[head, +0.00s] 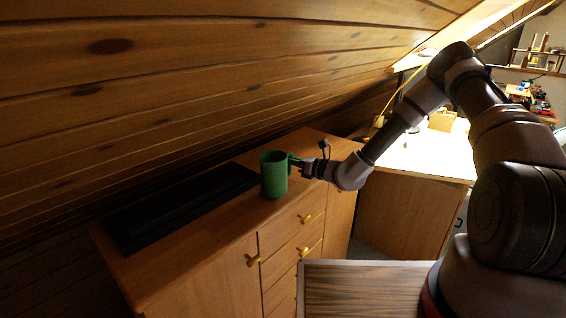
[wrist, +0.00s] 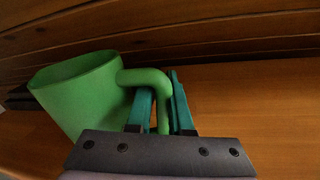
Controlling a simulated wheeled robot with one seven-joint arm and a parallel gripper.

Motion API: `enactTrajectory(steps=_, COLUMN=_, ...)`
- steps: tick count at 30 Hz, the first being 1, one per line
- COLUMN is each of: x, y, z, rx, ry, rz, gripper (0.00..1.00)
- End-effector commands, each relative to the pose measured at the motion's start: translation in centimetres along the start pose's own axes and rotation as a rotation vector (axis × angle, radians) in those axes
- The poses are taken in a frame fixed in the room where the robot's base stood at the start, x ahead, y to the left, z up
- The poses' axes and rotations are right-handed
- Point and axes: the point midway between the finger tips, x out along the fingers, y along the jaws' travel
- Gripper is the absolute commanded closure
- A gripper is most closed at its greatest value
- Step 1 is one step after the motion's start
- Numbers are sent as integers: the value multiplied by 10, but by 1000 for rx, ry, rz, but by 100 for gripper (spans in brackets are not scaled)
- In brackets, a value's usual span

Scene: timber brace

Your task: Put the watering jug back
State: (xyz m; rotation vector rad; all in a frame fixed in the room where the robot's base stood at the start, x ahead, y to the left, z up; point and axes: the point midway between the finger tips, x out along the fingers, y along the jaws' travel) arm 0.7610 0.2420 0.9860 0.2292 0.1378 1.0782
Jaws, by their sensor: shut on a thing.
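The green watering jug (head: 273,175) is upright at the front edge of the wooden cabinet top, in the middle of the head view. I cannot tell whether its base touches the top. In the wrist view the jug (wrist: 82,92) is at the left, its handle reaching right between my fingers. My gripper (head: 298,166) comes from the right and is shut on the jug's handle. In the wrist view my gripper (wrist: 161,105) shows its teal fingers on both sides of the handle.
A long black flat object (head: 180,205) lies along the back of the cabinet top (head: 160,273). The sloping plank ceiling (head: 200,80) hangs low over the cabinet. A brightly lit desk (head: 430,152) stands to the right. Bare top shows left of the jug, in front of the black object.

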Motion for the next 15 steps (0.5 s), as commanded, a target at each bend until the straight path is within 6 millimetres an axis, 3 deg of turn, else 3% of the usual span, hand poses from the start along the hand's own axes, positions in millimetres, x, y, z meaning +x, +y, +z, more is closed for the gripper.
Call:
enactTrajectory(steps=3, x=0, y=-2, z=-10, rx=1, ry=-2, rz=0, gripper=100)
enactTrajectory(steps=11, x=0, y=-3, z=-11, rx=0, ry=-2, rz=0, gripper=100)
enactTrajectory(steps=12, x=0, y=-3, z=-12, rx=0, ry=0, rz=0, gripper=77)
enactTrajectory(steps=14, x=0, y=-3, z=-12, rx=0, ry=-1, rz=0, gripper=54)
enactTrajectory(steps=15, x=0, y=-3, z=-12, rx=0, ry=-1, rz=0, gripper=51)
